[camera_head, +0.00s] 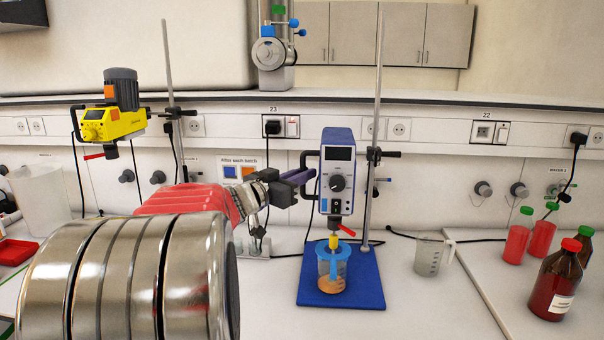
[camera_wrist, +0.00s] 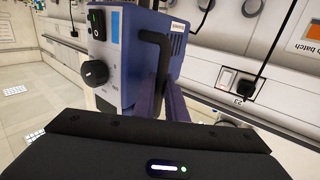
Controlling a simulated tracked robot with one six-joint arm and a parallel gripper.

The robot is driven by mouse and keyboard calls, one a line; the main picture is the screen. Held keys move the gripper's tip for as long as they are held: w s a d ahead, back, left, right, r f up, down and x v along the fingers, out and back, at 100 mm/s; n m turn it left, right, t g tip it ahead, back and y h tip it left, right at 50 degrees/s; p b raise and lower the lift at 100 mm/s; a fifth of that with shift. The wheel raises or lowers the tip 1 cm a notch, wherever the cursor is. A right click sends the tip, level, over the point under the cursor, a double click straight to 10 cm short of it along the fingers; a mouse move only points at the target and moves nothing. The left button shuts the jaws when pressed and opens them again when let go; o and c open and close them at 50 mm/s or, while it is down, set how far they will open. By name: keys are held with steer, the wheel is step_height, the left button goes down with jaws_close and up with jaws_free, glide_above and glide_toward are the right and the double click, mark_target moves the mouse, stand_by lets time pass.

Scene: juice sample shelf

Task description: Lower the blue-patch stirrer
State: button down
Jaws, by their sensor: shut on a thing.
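The blue and grey stirrer (camera_head: 337,182) hangs on an upright rod (camera_head: 374,130) above a blue base plate (camera_head: 370,283). A beaker (camera_head: 331,271) with orange liquid stands on the plate under its yellow chuck (camera_head: 334,242). A blue piece shows at the beaker's top; its lower end is unclear. My gripper (camera_head: 305,176) reaches the stirrer's left side and is shut on its black handle (camera_head: 304,158). In the wrist view the purple fingers of my gripper (camera_wrist: 166,98) close around the lower part of the handle (camera_wrist: 156,42), beside the stirrer's housing (camera_wrist: 130,60).
A yellow stirrer (camera_head: 112,122) hangs on another rod at the left. A clear measuring jug (camera_head: 429,257) stands right of the base plate. Red-filled containers and brown bottles (camera_head: 557,284) stand far right. A red lever (camera_head: 346,230) sticks out below the stirrer.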

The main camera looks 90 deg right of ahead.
steer(key=c, duration=2.1)
jaws_free()
steer(key=shift+f, duration=0.45)
steer(key=shift+r, duration=0.15)
steer(key=shift+a, duration=0.1)
steer(key=v, duration=1.3)
steer(key=shift+w+a, duration=0.25)
